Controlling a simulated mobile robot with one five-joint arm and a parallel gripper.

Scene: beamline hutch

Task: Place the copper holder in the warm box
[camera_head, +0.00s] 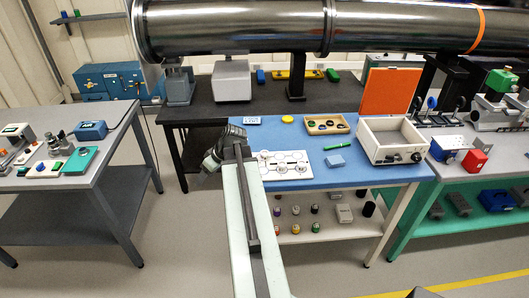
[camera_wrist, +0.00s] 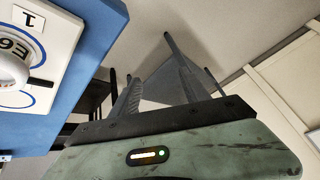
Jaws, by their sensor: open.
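A white box (camera_head: 376,148) with its orange lid (camera_head: 391,91) raised stands at the right end of the blue bench top; it looks like the warm box. I cannot pick out the copper holder with certainty. A white plate (camera_head: 270,172) with marked circles and small pale round pieces lies left of the box. In the wrist view the plate's corner (camera_wrist: 67,14) shows at upper left, with one pale round piece (camera_wrist: 10,70) cut off by the frame. My gripper (camera_wrist: 157,70) is open and empty, off the bench's left edge. It also shows in the head view (camera_head: 213,160).
A large steel tube (camera_head: 235,28) spans above. Several small jars stand on the shelf below.

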